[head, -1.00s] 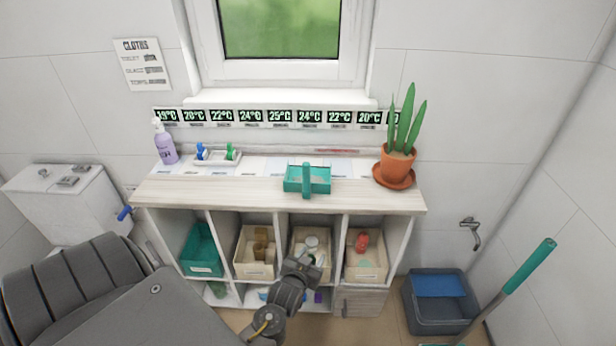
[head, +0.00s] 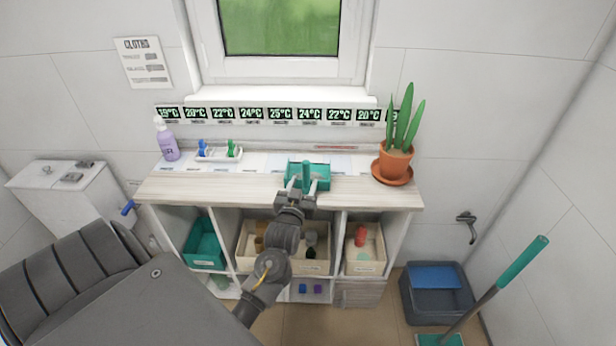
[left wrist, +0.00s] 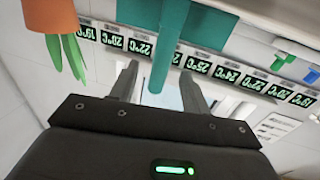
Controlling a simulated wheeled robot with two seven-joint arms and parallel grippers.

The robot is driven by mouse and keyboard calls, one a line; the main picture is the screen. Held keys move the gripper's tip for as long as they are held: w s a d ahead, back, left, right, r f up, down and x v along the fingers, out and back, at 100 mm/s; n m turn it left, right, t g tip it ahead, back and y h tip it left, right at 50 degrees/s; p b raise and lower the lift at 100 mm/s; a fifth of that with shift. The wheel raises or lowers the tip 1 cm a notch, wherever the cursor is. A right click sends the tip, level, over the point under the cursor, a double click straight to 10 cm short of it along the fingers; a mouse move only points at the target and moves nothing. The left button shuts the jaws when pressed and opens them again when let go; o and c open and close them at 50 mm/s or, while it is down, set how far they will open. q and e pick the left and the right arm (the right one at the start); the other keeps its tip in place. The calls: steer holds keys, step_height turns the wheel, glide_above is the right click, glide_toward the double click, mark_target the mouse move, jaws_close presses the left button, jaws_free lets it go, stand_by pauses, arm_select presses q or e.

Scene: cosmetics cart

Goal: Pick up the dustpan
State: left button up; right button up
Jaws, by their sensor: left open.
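The teal dustpan (head: 322,170) lies on the pale wooden top of the cabinet, with its handle (head: 306,176) pointing toward me. My left gripper (head: 306,184) is open at the front of the dustpan, with one finger on each side of the handle. In the left wrist view the teal handle (left wrist: 168,50) reaches down between the two open fingers (left wrist: 158,92), with visible gaps beside it. The dustpan's body (left wrist: 207,28) shows at the top of that view. My right gripper is not in view.
A potted plant (head: 395,163) stands on the right of the top. A purple bottle (head: 166,140) and a small white tray (head: 219,156) stand at the left. Bins (head: 204,245) fill the shelves below. A teal-handled pole (head: 520,264) stands at the right near a blue-grey bucket (head: 436,303).

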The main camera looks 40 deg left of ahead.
mark_target(305, 177)
arm_select(q)
steer(key=shift+w+a+r, duration=0.1)
steer(key=shift+w+r, duration=0.05)
steer(key=p+x, duration=0.2)
steer(key=x, duration=0.3)
steer(key=shift+s, duration=0.2)
steer(key=shift+c, duration=0.9)
jaws_close()
